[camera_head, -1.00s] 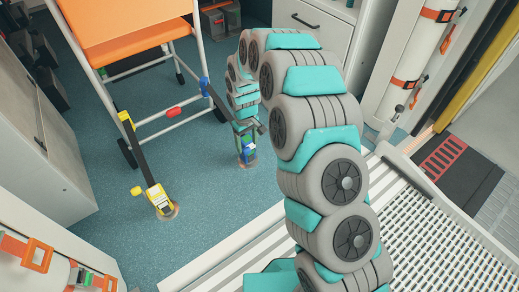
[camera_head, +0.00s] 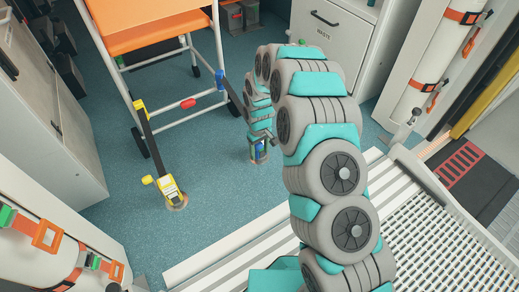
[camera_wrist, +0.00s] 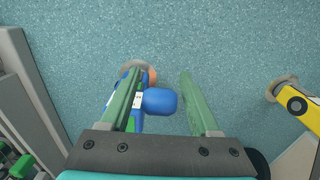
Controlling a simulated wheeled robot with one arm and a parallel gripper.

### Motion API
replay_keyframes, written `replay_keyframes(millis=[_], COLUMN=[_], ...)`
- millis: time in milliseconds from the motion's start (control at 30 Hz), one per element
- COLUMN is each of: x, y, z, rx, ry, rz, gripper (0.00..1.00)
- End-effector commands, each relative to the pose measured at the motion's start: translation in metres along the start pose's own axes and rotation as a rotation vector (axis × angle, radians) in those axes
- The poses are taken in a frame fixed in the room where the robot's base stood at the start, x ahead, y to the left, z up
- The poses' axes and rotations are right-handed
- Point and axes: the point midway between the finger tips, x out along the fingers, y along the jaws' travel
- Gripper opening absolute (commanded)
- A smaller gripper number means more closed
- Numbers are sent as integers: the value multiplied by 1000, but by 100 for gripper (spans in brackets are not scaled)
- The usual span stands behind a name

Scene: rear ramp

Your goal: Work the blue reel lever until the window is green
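The blue reel (camera_head: 259,151) stands on the floor at the end of my arm, beside the wheeled chair (camera_head: 160,43). In the wrist view the blue lever (camera_wrist: 159,101) sticks out between the two green fingers of my gripper (camera_wrist: 162,95). The fingers are apart, with a clear gap between the lever and the right finger. The left finger overlaps the reel body, and I cannot tell whether it touches. In the head view my arm partly hides the gripper (camera_head: 260,134).
A yellow reel (camera_head: 172,192) with a dark strap stands on the floor to the left; it also shows at the right of the wrist view (camera_wrist: 299,104). The waste cabinet (camera_head: 331,30) is behind my arm. Bare teal floor lies between the reels.

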Motion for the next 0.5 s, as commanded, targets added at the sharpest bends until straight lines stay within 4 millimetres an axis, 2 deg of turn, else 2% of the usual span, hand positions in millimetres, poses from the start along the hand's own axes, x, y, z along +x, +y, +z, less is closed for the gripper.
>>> replay_keyframes(millis=[67, 500], x=[0, 0], y=[0, 0], z=[0, 0], rx=[0, 0], ry=[0, -1], rz=[0, -1], gripper=[52, 3])
